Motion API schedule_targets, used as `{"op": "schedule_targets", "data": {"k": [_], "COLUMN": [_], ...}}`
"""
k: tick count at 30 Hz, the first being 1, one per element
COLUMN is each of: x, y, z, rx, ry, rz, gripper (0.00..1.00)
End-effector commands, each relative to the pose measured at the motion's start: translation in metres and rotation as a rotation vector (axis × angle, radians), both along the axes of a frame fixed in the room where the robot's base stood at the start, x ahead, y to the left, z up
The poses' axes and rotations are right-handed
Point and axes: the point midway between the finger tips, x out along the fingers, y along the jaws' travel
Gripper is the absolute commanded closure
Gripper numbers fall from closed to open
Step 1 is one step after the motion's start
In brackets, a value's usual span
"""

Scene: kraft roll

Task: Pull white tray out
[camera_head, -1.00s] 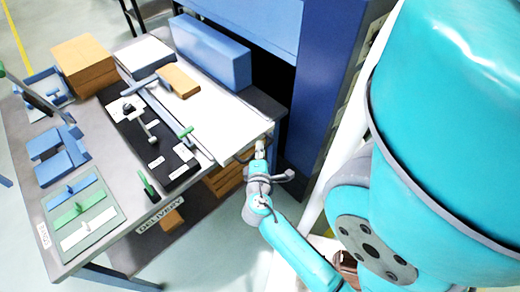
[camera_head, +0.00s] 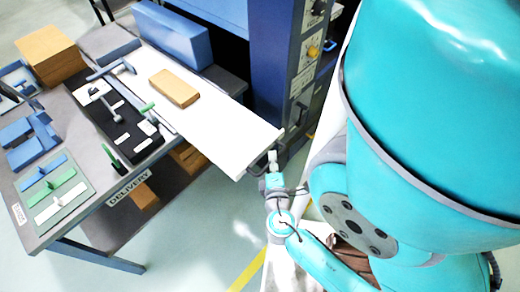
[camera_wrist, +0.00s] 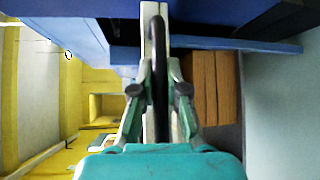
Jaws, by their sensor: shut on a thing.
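The white tray (camera_head: 222,122) is a long flat board that sticks out past the table's near right edge in the head view. A brown block (camera_head: 174,88) lies on it. My gripper (camera_head: 272,162) is at the tray's outer end. In the wrist view my gripper (camera_wrist: 158,92) has its two green fingers on either side of a dark bar (camera_wrist: 158,40), which looks like the tray's handle. A pale strip, likely the tray's edge, runs behind the bar. The exact contact is partly hidden by the fingers.
The table (camera_head: 100,168) carries a black tool board (camera_head: 110,115), blue blocks (camera_head: 30,145) and brown boxes (camera_head: 45,48). A blue cabinet (camera_head: 275,60) with knobs stands close right of the tray. Brown boxes sit under the table. Open floor (camera_head: 205,235) lies in front.

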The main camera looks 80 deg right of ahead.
Motion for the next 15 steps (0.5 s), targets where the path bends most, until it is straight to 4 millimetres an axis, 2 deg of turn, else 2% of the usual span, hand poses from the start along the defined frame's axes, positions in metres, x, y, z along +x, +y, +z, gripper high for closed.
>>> {"op": "schedule_targets", "data": {"k": [1,6,15], "x": [-0.008,-0.023,-0.03], "y": [0.005,0.014,0.018], "z": [-0.001,-0.001,-0.001], "rx": [0.003,0.003,0.001], "ry": [0.004,0.001,-0.001], "rz": [-0.001,-0.001,0.0], "gripper": [1.0,1.0,1.0]}}
